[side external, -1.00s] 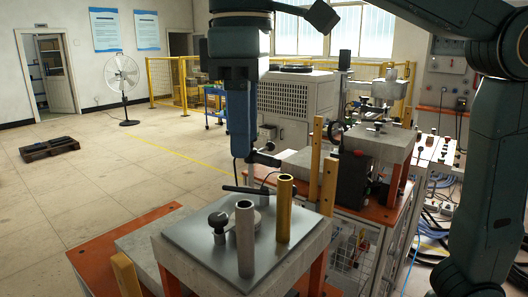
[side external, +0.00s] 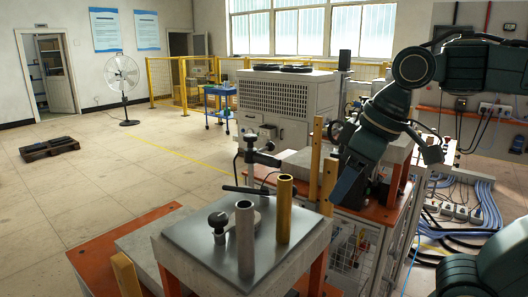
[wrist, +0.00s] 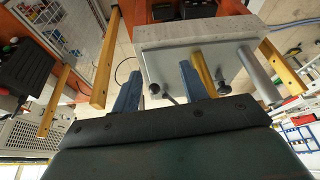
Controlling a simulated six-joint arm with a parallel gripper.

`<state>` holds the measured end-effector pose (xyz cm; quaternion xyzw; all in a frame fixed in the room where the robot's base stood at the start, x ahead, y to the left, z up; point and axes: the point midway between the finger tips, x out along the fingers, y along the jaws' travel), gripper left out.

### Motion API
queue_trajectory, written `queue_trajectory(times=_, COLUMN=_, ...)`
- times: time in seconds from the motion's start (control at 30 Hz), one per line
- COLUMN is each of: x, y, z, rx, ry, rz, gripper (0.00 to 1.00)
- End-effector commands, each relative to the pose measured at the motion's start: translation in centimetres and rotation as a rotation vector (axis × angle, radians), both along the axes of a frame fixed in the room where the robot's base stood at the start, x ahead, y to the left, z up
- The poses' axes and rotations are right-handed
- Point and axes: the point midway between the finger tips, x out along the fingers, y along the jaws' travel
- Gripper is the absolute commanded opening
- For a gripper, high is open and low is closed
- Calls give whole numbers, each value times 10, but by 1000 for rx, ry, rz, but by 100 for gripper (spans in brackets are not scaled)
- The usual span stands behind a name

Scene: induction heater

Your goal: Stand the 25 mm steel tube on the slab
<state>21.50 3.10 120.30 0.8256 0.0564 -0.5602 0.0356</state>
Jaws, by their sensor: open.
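The grey steel tube (side external: 244,240) stands upright on the metal-topped slab (side external: 190,236), near its front, and also shows in the wrist view (wrist: 258,75). A brass-coloured tube (side external: 284,208) stands upright behind it to the right. A black-knobbed fitting (side external: 218,226) sits just left of the steel tube. My gripper (side external: 347,190) is right of the slab and apart from both tubes. In the wrist view its two blue fingers (wrist: 158,88) are spread with nothing between them. The slab's side (wrist: 195,50) shows beyond the fingers there.
A large cabinet (side external: 282,105) stands behind.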

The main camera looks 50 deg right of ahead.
Motion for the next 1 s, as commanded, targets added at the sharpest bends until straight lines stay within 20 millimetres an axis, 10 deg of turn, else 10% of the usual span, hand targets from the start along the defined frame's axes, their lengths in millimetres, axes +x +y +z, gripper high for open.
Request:
queue_trajectory(times=0.33, x=-34, y=-29, z=-54, rx=3, ry=-103, rz=-123, gripper=44)
queue_trajectory(times=1.0, x=-37, y=-31, z=-59, rx=3, ry=-113, rz=-133, gripper=44)
